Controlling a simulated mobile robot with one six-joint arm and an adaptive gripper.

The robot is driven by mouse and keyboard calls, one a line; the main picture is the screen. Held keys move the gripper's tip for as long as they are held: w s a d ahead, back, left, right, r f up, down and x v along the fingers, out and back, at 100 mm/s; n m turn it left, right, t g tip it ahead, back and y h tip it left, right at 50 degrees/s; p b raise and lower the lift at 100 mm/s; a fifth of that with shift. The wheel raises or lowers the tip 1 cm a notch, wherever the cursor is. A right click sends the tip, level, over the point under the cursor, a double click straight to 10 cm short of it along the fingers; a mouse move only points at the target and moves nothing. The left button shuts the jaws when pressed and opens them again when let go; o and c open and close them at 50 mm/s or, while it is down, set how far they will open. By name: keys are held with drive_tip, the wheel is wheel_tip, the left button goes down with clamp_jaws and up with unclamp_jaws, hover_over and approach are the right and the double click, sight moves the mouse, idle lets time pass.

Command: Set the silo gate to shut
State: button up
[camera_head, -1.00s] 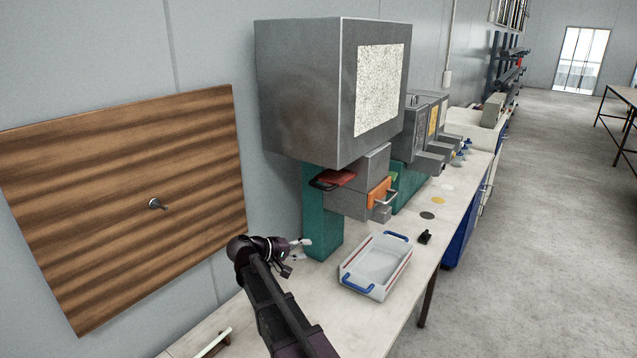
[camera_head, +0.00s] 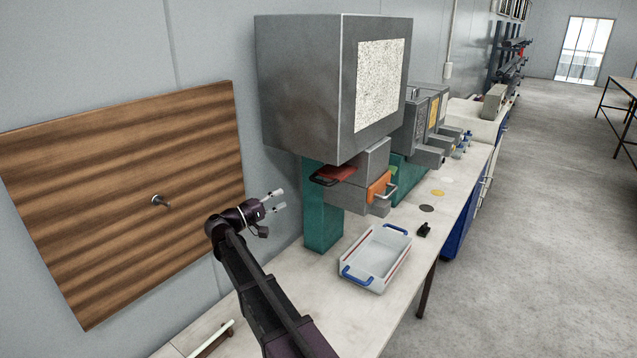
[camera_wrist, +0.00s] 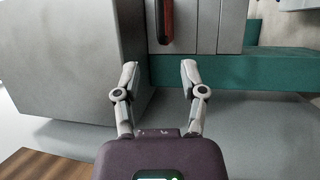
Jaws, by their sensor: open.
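The grey silo (camera_head: 305,90) is a big box with a speckled window, standing on a teal post (camera_head: 322,205). Under it, a red sliding plate with a dark handle (camera_head: 334,175) sticks out on the left side. An orange part with a pale handle (camera_head: 380,188) is on the front of the grey block. I cannot tell which is the gate. My gripper (camera_head: 279,201) is open and empty, left of the post and apart from the red plate. In the wrist view, the red handle (camera_wrist: 166,22) is beyond my open fingers (camera_wrist: 160,65), with the silo wall at left.
A white tray with blue handles (camera_head: 376,257) stands on the bench (camera_head: 400,292) in front of the post. A small black object (camera_head: 423,230) lies beside it. A wooden board (camera_head: 120,200) with a peg is on the wall at left. Smaller machines (camera_head: 428,125) stand beyond.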

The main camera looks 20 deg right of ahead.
sight(319, 182)
drive_tip(key=shift+d, duration=0.1)
drive_tip(key=p+x, duration=0.2)
drive_tip(key=x, duration=1.1)
drive_tip(key=shift+d+r, duration=0.1)
drive_tip(key=shift+d, duration=0.2)
clamp_jaws()
